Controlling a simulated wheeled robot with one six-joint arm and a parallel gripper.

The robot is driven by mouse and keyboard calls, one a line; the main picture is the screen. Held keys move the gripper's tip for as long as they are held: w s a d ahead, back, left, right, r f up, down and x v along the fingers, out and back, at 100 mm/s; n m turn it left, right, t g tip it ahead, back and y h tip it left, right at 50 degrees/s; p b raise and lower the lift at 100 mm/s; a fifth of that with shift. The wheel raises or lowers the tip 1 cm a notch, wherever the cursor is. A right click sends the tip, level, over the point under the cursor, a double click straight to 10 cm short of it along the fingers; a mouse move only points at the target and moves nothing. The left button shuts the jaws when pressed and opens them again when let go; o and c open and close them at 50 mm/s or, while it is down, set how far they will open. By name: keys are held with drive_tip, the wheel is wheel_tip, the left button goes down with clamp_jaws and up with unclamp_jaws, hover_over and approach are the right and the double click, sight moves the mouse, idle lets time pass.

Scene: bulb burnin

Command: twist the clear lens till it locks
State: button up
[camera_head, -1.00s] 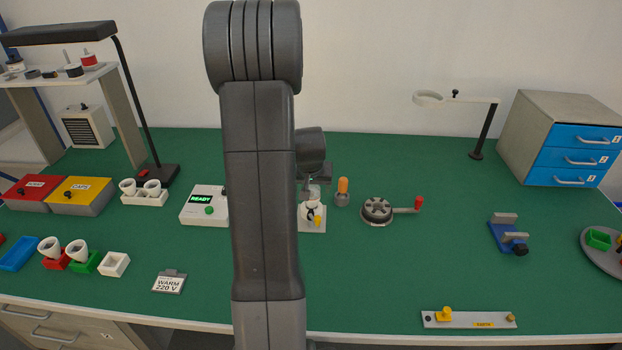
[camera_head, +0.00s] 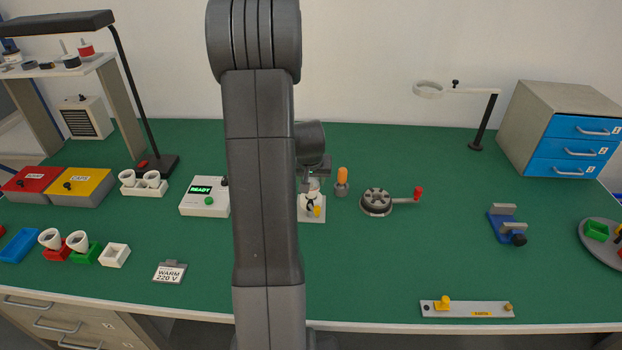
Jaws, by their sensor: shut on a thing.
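My gripper (camera_head: 309,186) is partly hidden behind my own dark arm, just above a white socket stand (camera_head: 312,207) in the middle of the bench. It is shut on a small pale, see-through piece that appears to be the clear lens (camera_head: 306,187), at the top of the stand. The lens is tiny and mostly covered, so I cannot tell its seating or turn. A yellow knob (camera_head: 317,211) and a dark part show on the stand's front. An orange-topped lamp piece (camera_head: 342,180) stands upright just to the right.
A tester reading READY (camera_head: 203,197) stands left of my arm. A round dark fixture with a red-handled crank (camera_head: 376,202) is to the right. A WARM 220 V sign (camera_head: 170,271) is at front left. The green bench (camera_head: 400,260) is clear at front centre.

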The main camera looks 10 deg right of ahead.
drive_tip(key=shift+f+b, duration=0.15)
drive_tip(key=shift+b, duration=0.3)
drive_tip(key=shift+m+h+b, duration=0.5)
drive_tip(key=shift+m+b, duration=0.8)
drive_tip(key=shift+b, duration=1)
drive_tip(key=shift+a+b, duration=0.1)
drive_tip(key=shift+b, duration=0.2)
drive_tip(key=shift+m+g+b, duration=0.3)
drive_tip(key=shift+m+b, duration=0.1)
drive_tip(key=shift+b, duration=0.1)
drive_tip(key=shift+m+h+b, duration=0.4)
drive_tip(key=shift+m+b, duration=0.4)
drive_tip(key=shift+b, duration=0.45)
drive_tip(key=o, duration=1)
